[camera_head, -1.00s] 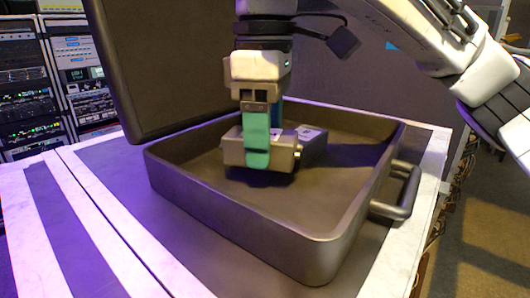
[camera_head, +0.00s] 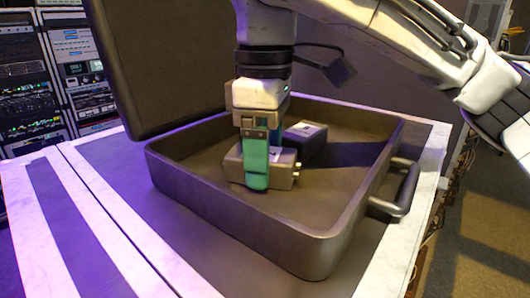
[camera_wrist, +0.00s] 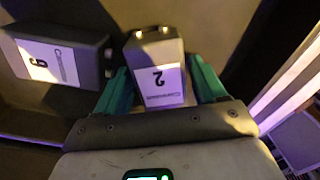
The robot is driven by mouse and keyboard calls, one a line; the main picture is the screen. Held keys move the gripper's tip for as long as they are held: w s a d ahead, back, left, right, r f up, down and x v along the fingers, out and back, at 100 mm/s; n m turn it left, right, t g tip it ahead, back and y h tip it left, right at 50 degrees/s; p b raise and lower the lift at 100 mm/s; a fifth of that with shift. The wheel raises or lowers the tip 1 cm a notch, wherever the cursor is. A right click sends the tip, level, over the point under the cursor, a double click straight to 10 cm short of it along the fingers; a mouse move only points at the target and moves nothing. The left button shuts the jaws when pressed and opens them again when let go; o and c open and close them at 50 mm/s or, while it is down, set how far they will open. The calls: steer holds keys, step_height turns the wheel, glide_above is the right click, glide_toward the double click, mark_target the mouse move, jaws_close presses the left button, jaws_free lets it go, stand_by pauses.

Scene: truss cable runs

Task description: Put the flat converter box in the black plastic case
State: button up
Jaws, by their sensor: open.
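The flat converter box (camera_head: 281,176) is grey, with metal connectors on one end. It lies inside the open black plastic case (camera_head: 300,250), apparently flat on the case floor. In the wrist view the fingers (camera_wrist: 162,88) stand on either side of the box. The near finger hides part of the box in the head view.
A second dark box (camera_head: 306,139) with a white label lies in the case behind the first; it also shows in the wrist view (camera_wrist: 62,60). The raised lid (camera_head: 160,65) stands at the left. The case has a handle (camera_head: 402,192) at the right. The case floor in front is clear.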

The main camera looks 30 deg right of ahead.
step_height(320, 180, up, 12)
stand_by(0.5)
